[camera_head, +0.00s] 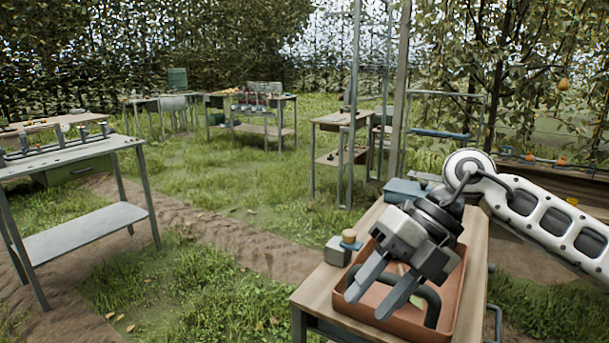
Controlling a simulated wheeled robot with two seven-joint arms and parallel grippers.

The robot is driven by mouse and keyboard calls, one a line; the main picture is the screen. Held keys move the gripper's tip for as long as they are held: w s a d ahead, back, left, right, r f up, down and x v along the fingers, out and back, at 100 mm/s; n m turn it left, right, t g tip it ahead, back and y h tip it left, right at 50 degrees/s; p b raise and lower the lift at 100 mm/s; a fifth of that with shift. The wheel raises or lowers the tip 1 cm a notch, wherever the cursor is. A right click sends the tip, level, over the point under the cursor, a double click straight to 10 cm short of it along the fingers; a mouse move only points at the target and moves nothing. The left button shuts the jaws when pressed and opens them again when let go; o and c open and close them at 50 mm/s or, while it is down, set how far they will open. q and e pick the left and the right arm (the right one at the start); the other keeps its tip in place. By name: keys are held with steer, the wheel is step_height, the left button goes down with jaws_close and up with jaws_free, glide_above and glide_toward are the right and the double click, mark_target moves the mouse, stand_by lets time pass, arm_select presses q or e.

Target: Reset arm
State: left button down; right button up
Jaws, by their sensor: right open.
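My right arm (545,215) comes in from the right edge and reaches over a wooden table. My right gripper (368,292) is open, its two grey fingers pointing down and to the left above an orange-brown tray (462,300). Nothing shows between the fingers. The gripper hides much of the tray's inside, so its contents are hard to tell; a dark curved handle-like bar (432,305) shows beside the fingers. My left gripper is not in view.
The wooden table (318,291) also bears a small grey box (338,252) and a blue-grey case (404,191). A grey metal bench (80,240) stands at left. Other worktables (262,128) stand farther back. Grass and a dirt path lie clear between. A pear tree is at right.

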steer(key=s+a+m+g+y, duration=0.15)
steer(key=s+a+y, duration=0.25)
steer(key=a+y, duration=0.65)
steer(key=w+d+f+m+t+h, duration=0.2)
steer(key=d+f+m+t+h, duration=0.2)
steer(key=f+m+t, duration=0.65)
steer(key=w+d+f+m+t+h, duration=0.2)
steer(key=d+f+m+t+h, duration=0.3)
steer(key=m+t, duration=0.9)
steer(key=s+d+f+m+g+h, duration=0.3)
steer(key=s+f+m+g, duration=0.1)
steer(key=s+f, duration=0.3)
steer(key=s+d+f+m+g+h, duration=0.3)
steer(key=s+d+f+m+g, duration=0.1)
steer(key=f, duration=0.6)
steer(key=s+m+g, duration=0.1)
steer(key=s+g, duration=0.1)
steer(key=s, duration=0.1)
steer(key=shift+f, duration=0.2)
